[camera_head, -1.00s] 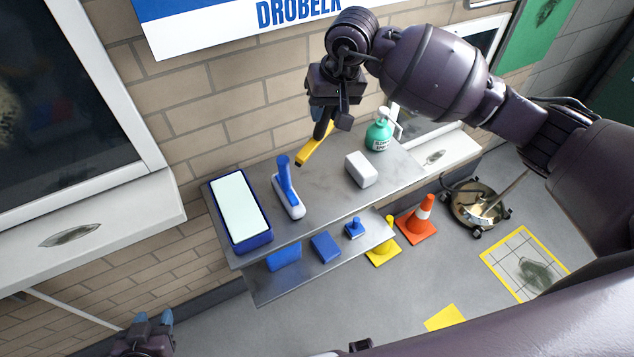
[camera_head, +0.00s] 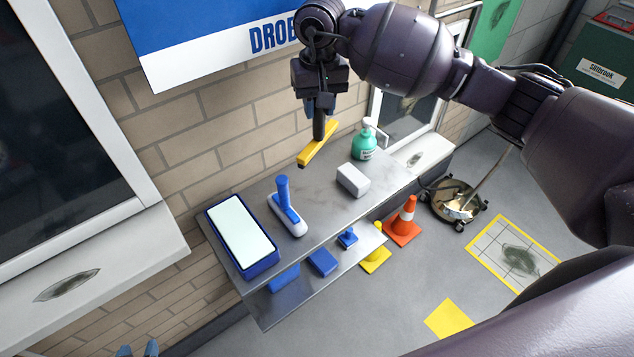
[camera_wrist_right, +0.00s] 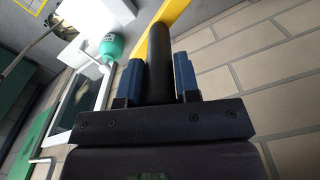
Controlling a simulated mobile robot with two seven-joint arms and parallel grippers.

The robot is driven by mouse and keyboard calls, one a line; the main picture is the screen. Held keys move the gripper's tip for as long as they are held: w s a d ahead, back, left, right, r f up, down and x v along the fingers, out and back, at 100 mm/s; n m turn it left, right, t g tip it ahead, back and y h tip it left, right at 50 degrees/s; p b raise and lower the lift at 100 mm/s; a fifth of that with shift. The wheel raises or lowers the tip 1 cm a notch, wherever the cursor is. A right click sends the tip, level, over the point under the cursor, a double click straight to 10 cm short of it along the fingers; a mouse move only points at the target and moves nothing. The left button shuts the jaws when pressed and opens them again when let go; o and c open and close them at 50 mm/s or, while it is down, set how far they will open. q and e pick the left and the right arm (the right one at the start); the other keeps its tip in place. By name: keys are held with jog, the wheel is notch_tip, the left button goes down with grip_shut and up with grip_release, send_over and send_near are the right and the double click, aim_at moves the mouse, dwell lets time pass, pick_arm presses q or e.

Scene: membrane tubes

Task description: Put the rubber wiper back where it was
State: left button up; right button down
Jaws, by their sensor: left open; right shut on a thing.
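The rubber wiper (camera_head: 318,146) has a yellow head and a dark handle. My right gripper (camera_head: 320,112) is shut on its handle, with the head hanging below, above the upper grey shelf (camera_head: 325,205). In the right wrist view, the blue fingers of the right gripper (camera_wrist_right: 160,78) sit on both sides of the dark handle, and the yellow head (camera_wrist_right: 165,25) crosses its far end. My left gripper (camera_head: 138,350) shows only its blue fingertips at the bottom edge, apart and empty, well away from the shelf.
On the shelf stand a blue tray with a pale pad (camera_head: 267,262), a blue-handled scrubber (camera_head: 287,212), a white block (camera_head: 353,180) and a green spray bottle (camera_head: 364,145). Bare shelf lies between scrubber and block. Blue items fill the lower shelf; cones (camera_head: 404,222) stand beside it.

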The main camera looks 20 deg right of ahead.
notch_tip(320, 180, down, 18)
jog(key=p, duration=0.1)
dwell(0.5)
jog(key=shift+f, duration=0.25)
jog(key=c, duration=0.9)
grip_release()
jog(key=shift+o, duration=0.3)
jog(key=shift+r, duration=0.1)
